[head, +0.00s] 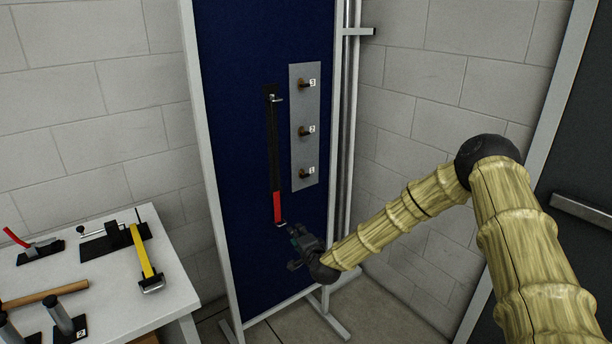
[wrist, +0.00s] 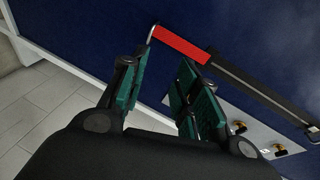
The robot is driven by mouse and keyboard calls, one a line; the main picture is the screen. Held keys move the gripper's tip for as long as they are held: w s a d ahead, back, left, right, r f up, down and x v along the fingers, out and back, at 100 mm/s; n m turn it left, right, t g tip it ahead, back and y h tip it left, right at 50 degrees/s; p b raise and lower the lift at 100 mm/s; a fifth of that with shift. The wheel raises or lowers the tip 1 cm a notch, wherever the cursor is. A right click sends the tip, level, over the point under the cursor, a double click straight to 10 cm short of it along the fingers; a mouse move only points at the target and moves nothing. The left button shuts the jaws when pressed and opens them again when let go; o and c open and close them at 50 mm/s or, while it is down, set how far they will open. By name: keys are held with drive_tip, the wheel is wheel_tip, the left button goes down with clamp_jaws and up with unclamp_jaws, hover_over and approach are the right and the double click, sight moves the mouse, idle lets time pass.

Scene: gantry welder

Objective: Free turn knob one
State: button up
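Knob one (head: 302,174) is a small brass-coloured knob, the lowest of three on a grey vertical plate (head: 305,112), beside the label 1. My gripper (head: 297,242) is in front of the blue board, below the plate and near the lower end of a red-handled bar. In the wrist view its green-padded fingers (wrist: 165,92) are apart with nothing between them. Two knobs show there beyond the right finger; the nearer one (wrist: 240,127) appears to be knob one. My gripper is apart from knob one.
The black bar with a red grip (head: 277,207) hangs left of the plate; its red end (wrist: 180,45) lies beyond my fingertips in the wrist view. Knobs two (head: 303,131) and three (head: 304,84) are above. A white table (head: 115,296) with tools stands left.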

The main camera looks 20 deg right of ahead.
sight(306, 177)
drive_tip(key=w+d+r+m+t+h, duration=0.1)
drive_tip(key=w+d+r+m, duration=0.1)
drive_tip(key=w+d+r, duration=0.3)
drive_tip(key=w+d+r+m+t+h, duration=0.1)
drive_tip(key=w+d+r+t, duration=0.15)
drive_tip(key=r, duration=0.35)
drive_tip(key=shift+m+g, duration=0.3)
drive_tip(key=shift+g, duration=0.15)
drive_tip(key=shift+w+d+p, duration=0.15)
drive_tip(key=shift+w+p, duration=0.55)
drive_tip(key=shift+w, duration=0.95)
drive_tip(key=shift+w+d+p, duration=0.15)
drive_tip(key=shift+w+p, duration=0.55)
drive_tip(key=shift+w, duration=1)
drive_tip(key=shift+w+d+p, duration=0.15)
drive_tip(key=shift+w+p, duration=0.55)
drive_tip(key=shift+w, duration=0.95)
clamp_jaws()
